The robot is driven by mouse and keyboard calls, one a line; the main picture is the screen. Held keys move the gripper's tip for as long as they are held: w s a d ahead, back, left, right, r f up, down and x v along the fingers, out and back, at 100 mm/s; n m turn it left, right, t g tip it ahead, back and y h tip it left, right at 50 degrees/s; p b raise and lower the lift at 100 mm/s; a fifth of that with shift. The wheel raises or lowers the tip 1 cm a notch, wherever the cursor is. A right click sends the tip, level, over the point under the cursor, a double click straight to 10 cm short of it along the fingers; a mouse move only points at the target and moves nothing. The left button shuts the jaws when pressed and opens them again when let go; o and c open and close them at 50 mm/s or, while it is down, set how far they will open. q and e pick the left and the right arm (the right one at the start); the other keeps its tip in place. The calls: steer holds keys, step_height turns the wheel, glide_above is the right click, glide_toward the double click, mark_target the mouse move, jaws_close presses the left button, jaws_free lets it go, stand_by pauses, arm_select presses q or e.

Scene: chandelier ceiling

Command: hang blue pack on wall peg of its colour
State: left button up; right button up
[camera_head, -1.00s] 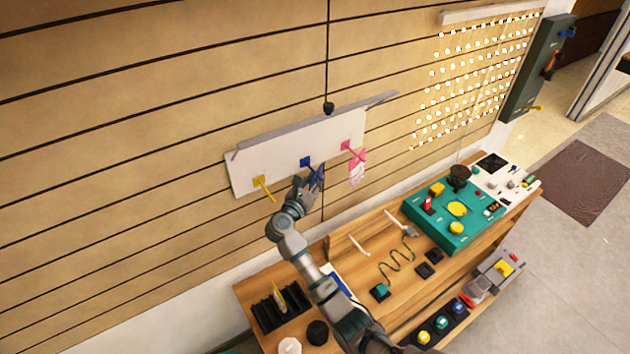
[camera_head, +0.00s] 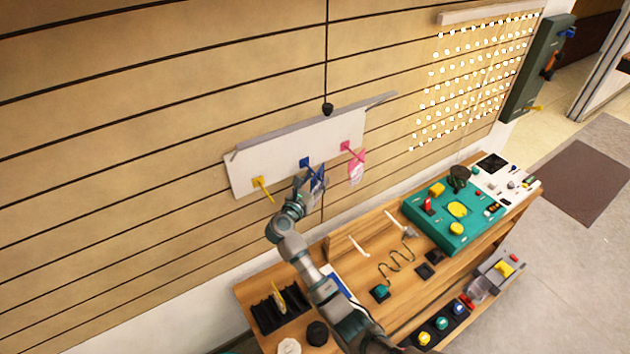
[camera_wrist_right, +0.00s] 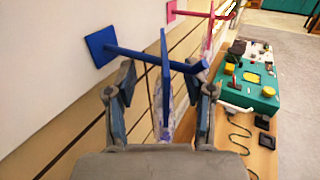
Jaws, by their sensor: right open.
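The blue wall peg (camera_head: 305,162) juts from a blue square plate on the white board; its tip turns up. In the right wrist view the peg (camera_wrist_right: 140,54) runs out to the right. The blue pack (camera_head: 318,184) is on this peg: in the right wrist view its blue top card (camera_wrist_right: 165,80) shows nearly edge-on, with the peg passing through it and its clear bag below. My right gripper (camera_head: 304,187) is just below the peg. In the wrist view its fingers (camera_wrist_right: 166,92) stand apart on either side of the pack. My left gripper is not in view.
A pink peg (camera_head: 346,146) with a pink pack (camera_head: 356,172) is to the right. A bare yellow peg (camera_head: 262,188) is to the left. A wooden bench (camera_head: 345,262) with several devices stands below. A dark cord (camera_head: 327,60) hangs above the board.

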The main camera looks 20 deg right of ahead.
steer(key=v, duration=1.2)
